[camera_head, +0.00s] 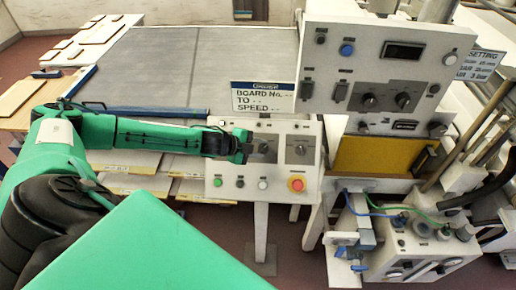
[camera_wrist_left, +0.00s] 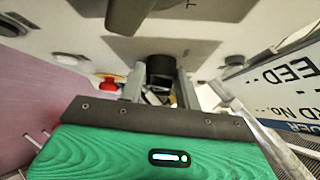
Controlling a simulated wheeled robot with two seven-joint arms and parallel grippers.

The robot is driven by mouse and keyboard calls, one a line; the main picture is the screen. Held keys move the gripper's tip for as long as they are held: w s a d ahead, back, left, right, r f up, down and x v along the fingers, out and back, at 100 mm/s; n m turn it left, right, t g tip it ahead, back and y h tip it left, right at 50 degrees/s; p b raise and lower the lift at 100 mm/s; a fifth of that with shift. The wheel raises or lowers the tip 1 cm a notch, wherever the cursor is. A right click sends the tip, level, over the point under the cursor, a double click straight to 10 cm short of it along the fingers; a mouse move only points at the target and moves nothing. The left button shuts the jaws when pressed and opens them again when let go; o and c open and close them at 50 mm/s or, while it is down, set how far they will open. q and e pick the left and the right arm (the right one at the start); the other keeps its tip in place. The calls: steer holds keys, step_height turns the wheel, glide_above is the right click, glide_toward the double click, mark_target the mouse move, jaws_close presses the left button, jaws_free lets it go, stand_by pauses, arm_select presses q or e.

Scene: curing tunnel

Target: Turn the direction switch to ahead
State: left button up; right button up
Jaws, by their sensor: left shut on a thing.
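The control panel (camera_head: 277,170) on its post carries two black rotary switches on grey plates. My left gripper (camera_head: 247,149) reaches the left one from the left, and its fingers hide part of that switch (camera_head: 264,149). In the left wrist view, which is turned over, the two fingers of my left gripper (camera_wrist_left: 161,82) stand on either side of the black switch knob (camera_wrist_left: 160,67) and are shut on it. The other switch (camera_head: 300,150) stands to the right, free; it also shows in the left wrist view (camera_wrist_left: 128,14). Switch labels are too small to read. My right gripper is not in view.
A red stop button (camera_head: 296,184) and small green, black and white buttons sit below the switches. A sign (camera_head: 263,97) hangs just above the panel. A white machine with a display box (camera_head: 385,70) stands to the right. Boards lie on a table (camera_head: 95,35) at left.

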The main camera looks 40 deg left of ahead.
arm_select(q)
steer(key=shift+m, duration=0.3)
stand_by(0.4)
steer(key=o, duration=1)
steer(key=shift+c, duration=0.2)
steer(key=shift+r, duration=0.1)
steer(key=shift+s+a, duration=0.1)
steer(key=shift+s, duration=0.05)
steer(key=b+v, duration=0.1)
steer(key=v, duration=1.2)
steer(key=shift+r+b, duration=0.3)
steer(key=shift+b, duration=0.05)
